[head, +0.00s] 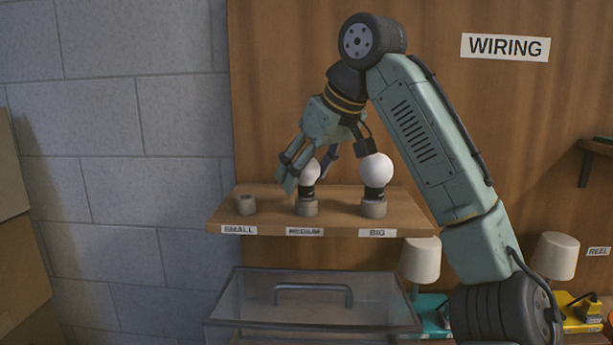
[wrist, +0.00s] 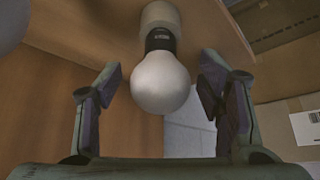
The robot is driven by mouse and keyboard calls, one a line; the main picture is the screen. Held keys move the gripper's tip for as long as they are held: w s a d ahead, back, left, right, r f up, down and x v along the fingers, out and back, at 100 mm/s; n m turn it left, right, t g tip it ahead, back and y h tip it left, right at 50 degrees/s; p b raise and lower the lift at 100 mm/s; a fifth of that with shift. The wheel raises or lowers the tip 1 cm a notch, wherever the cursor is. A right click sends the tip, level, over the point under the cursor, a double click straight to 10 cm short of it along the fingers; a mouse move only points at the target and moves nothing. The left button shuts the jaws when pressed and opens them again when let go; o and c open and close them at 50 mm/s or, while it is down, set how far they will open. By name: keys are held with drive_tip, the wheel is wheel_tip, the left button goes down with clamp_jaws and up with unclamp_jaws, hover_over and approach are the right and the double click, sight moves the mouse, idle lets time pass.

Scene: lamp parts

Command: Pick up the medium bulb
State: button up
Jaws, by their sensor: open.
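The medium bulb (head: 311,173) is white with a black base. It stands upright in a round holder (head: 306,207) above the MEDIUM label on the wooden shelf. My gripper (head: 310,170) is open around it, and its near finger partly covers the bulb. In the wrist view the bulb (wrist: 160,82) hangs between the two open fingers (wrist: 161,95), with a gap on both sides. The big bulb (head: 376,171) stands to the right in its own holder (head: 373,208).
A clear box with a handle (head: 313,296) is below the shelf. Lamps with white shades (head: 420,260) stand at lower right. A wooden panel (head: 290,60) is behind.

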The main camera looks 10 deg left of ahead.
drive_tip(key=c, duration=1.1)
drive_tip(key=shift+r, duration=0.15)
